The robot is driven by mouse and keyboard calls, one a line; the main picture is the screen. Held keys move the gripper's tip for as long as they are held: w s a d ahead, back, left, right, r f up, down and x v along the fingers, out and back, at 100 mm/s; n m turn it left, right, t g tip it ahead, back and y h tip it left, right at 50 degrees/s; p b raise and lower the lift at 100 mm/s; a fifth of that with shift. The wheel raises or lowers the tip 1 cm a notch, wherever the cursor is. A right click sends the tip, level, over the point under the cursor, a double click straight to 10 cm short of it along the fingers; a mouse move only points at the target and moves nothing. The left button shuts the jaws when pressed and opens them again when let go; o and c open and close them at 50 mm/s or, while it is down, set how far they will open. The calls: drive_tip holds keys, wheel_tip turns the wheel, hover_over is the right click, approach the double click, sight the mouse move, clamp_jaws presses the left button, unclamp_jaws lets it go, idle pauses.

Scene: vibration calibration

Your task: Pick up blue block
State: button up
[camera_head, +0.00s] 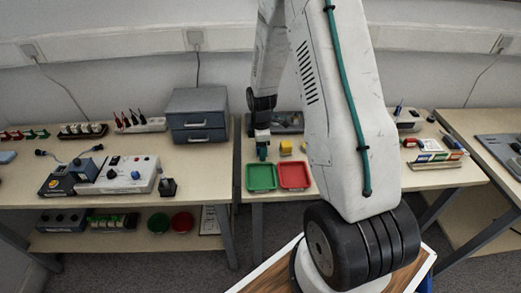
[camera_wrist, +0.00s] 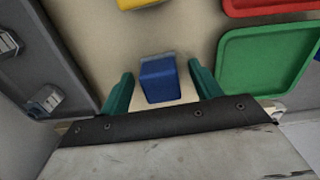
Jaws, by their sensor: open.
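The blue block (camera_wrist: 160,80) lies on the pale table top in the wrist view, between the two green fingers of my gripper (camera_wrist: 160,90). A strip of table shows between the block and each finger, so the fingers look apart from it. My gripper is open. In the head view my gripper (camera_head: 262,151) is low over the middle table, just behind the green tray. I cannot make out the blue block in the head view; my gripper and arm likely cover it.
A green tray (camera_wrist: 268,62) and a red tray (camera_wrist: 262,6) lie close to one finger. A yellow block (camera_wrist: 138,4) is at the top edge of the wrist view. A grey device (camera_wrist: 55,60) stands on the left. My arm hides part of the middle table in the head view.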

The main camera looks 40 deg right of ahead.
drive_tip(key=c, duration=1.1)
drive_tip(key=shift+r, duration=0.15)
wheel_tip(320, 180, up, 10)
drive_tip(key=shift+f, duration=0.1)
drive_tip(key=shift+o, duration=0.6)
